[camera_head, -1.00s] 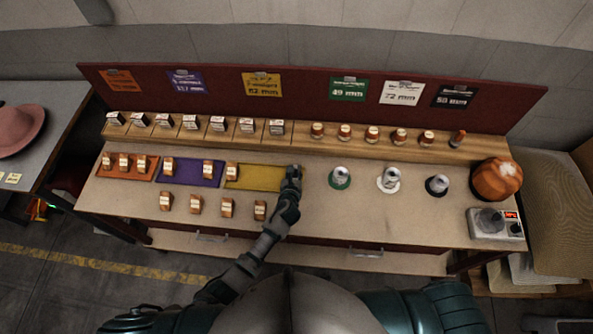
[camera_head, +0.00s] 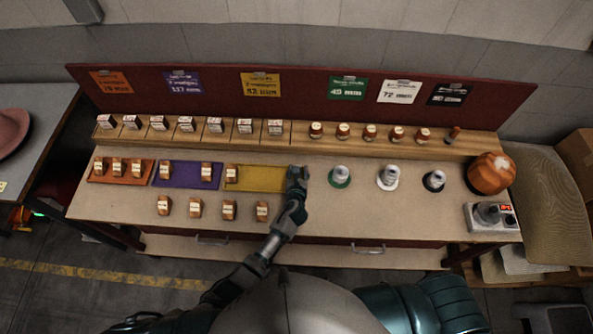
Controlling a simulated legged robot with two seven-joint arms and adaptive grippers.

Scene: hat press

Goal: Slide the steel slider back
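I cannot pick out a steel slider for certain. Silvery metal pieces stand on a green disc (camera_head: 340,184), a white disc (camera_head: 387,187) and a dark disc (camera_head: 433,188). My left gripper (camera_head: 297,176) is at the right end of the yellow mat (camera_head: 260,180), left of the green disc. Its fingers are too small and dark to read. My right gripper is out of view.
Small wooden blocks sit on the orange mat (camera_head: 104,179), the purple mat (camera_head: 186,180) and in a row in front. A back ledge (camera_head: 360,140) holds more pieces under labelled cards. An orange rounded object (camera_head: 491,173) stands at right. The bench's middle front is clear.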

